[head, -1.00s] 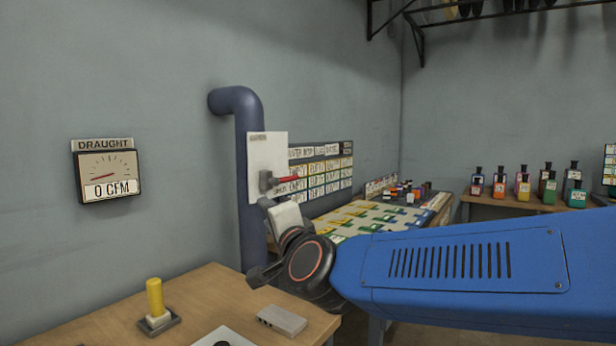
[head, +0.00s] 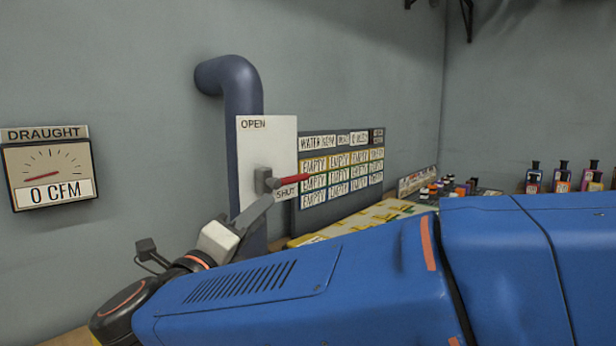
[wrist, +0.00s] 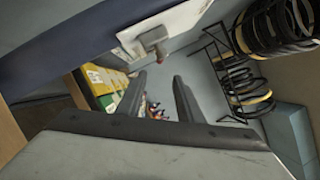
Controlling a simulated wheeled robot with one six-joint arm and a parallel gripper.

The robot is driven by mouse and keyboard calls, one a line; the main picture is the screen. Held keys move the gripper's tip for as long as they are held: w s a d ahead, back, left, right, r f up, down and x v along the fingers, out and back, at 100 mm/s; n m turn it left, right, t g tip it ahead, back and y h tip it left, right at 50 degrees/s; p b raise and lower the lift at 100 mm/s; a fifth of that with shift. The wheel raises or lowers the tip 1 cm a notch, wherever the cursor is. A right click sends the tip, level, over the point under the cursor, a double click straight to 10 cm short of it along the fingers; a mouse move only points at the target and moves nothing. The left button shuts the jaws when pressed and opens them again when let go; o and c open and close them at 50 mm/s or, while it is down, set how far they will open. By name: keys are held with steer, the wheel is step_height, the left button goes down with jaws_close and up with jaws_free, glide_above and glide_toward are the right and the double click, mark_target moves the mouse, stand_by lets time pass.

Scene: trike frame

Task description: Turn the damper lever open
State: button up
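The damper lever (head: 288,180) has a red handle on a grey hub, mounted on a white plate (head: 262,140) marked OPEN at the top and SHUT at the lower right. Its handle points right, just above SHUT. My gripper (head: 264,200) is just below the hub in the head view and overlaps the plate there; contact cannot be told. In the wrist view my gripper (wrist: 160,80) has its two dark fingers apart with nothing between them.
The draught gauge (head: 48,170) on the left wall reads 0 CFM. A blue duct (head: 243,100) runs down behind the plate. A label board (head: 340,165) hangs to its right, above a table with small bottles. Coiled hoops (wrist: 255,60) hang at right in the wrist view.

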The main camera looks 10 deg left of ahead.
mark_target(295, 179)
steer(key=x, duration=1.7)
steer(key=shift+w+d+r, duration=0.1)
steer(key=shift+w, duration=0.05)
jaws_close()
